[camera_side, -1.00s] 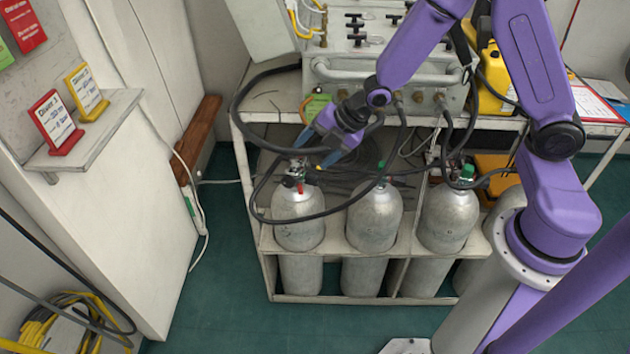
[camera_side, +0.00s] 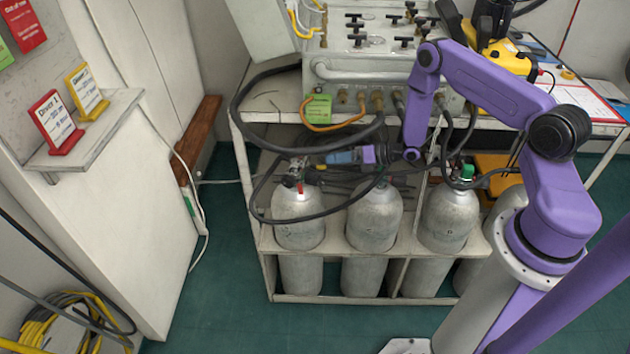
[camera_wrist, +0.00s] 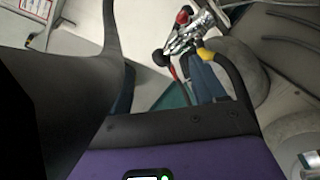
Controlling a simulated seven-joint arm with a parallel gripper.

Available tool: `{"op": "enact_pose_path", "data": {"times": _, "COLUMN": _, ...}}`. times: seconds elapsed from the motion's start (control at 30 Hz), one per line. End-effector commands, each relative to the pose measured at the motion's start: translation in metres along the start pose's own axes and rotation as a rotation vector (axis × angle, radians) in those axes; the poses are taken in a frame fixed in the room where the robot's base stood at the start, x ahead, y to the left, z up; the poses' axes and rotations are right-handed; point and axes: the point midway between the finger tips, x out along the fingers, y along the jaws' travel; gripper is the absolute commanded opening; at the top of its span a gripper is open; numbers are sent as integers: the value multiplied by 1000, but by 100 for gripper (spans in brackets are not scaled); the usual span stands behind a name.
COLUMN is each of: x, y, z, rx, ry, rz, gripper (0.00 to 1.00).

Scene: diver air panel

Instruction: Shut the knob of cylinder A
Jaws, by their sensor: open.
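The left cylinder (camera_side: 298,228) carries a silver valve (camera_side: 295,170) with dark and red parts. In the wrist view this valve (camera_wrist: 190,35) shows a red knob (camera_wrist: 183,15) and a black round end (camera_wrist: 159,57). My gripper (camera_side: 325,160) is open, level, and points left at this valve from its right. In the wrist view a blue finger (camera_wrist: 205,85) lies just below the valve; contact cannot be told. The middle cylinder (camera_side: 374,222) has its valve mostly hidden by my wrist.
The right cylinder (camera_side: 447,220) has a green knob (camera_side: 467,171). A black hose (camera_side: 258,200) loops around the left cylinder's top. The panel (camera_side: 375,40) with several black handles sits on the shelf above, with an orange hose (camera_side: 335,127).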

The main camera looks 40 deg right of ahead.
Motion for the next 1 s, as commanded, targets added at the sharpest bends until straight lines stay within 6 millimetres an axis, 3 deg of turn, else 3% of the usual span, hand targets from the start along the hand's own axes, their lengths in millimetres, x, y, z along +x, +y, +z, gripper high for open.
{"op": "enact_pose_path", "data": {"times": 0.63, "x": 23, "y": -51, "z": -59, "rx": 2, "ry": 1, "rz": -2, "gripper": 70}}
{"op": "enact_pose_path", "data": {"times": 1.0, "x": 82, "y": -49, "z": -57, "rx": -2, "ry": 1, "rz": 0, "gripper": 70}}
